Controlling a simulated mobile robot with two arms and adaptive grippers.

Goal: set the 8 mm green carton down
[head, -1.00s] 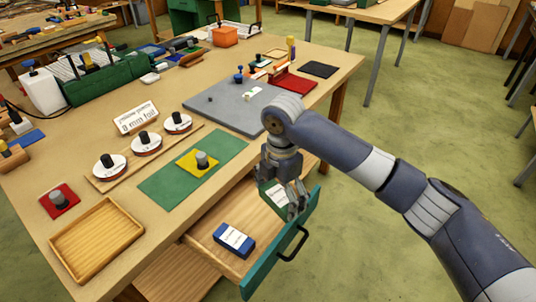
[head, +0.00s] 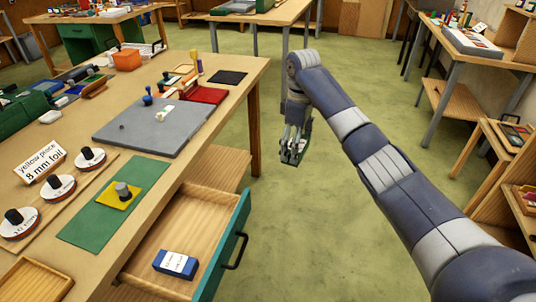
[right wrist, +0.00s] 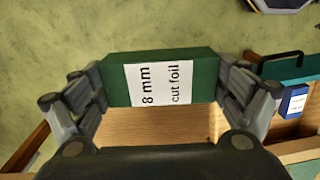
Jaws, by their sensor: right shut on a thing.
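The green carton (right wrist: 118,80), with a white label reading "8 mm cut foil", is between the fingers of my right gripper (right wrist: 160,88) in the right wrist view. The gripper is shut on it. In the head view my right gripper (head: 293,148) hangs off the table's right side, past the open drawer, with the floor behind it. Only a little of the carton (head: 304,155) shows there, dark green between the fingers. My left gripper is not in view.
An open drawer (head: 199,207) with a teal front holds a blue and white carton (head: 176,264); the rest of its floor is bare. On the table (head: 165,150) are a sign (head: 40,165) reading "yellow piece 8 mm foil", weights, a green mat (head: 90,230) and a grey board (head: 150,128).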

